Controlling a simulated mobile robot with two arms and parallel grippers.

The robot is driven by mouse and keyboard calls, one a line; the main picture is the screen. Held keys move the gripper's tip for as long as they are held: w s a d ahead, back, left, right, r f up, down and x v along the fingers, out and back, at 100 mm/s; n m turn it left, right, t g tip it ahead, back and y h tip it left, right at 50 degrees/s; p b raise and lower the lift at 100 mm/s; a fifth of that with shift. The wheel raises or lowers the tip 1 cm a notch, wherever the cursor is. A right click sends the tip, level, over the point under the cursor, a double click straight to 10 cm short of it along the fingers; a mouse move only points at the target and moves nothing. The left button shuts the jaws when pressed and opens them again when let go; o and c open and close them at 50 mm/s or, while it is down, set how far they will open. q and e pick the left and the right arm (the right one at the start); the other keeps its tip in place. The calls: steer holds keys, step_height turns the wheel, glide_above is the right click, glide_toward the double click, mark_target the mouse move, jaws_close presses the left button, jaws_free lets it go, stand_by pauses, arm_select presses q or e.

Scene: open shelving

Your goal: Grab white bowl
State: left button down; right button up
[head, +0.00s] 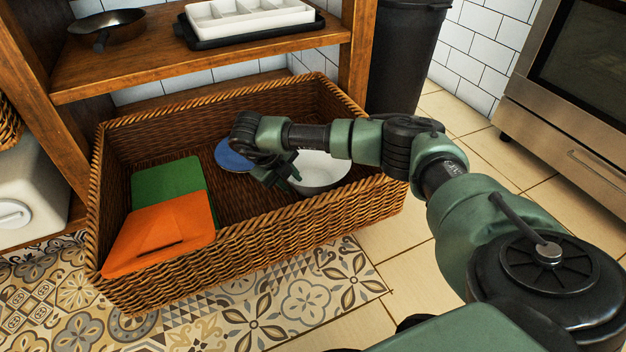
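The white bowl (322,172) sits inside the wicker basket (255,239), in its right part. My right arm reaches in from the right, over the bowl, and covers part of it. My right gripper (280,178) is at the bowl's left edge, low inside the basket. Its fingers point down and are dark and small here. I cannot tell whether they touch the rim or how far apart they are. My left gripper is not in view.
A blue round item (233,157) lies left of the gripper. An orange item (160,232) and a green item (168,180) fill the basket's left side. A wooden shelf (200,59) with a pan and a white tray (248,18) overhangs the basket's back. Floor is clear at right.

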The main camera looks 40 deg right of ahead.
steer(key=shift+b+x, duration=0.4)
steer(key=shift+x, duration=0.65)
steer(key=shift+a+r, duration=0.1)
jaws_close()
stand_by(0.4)
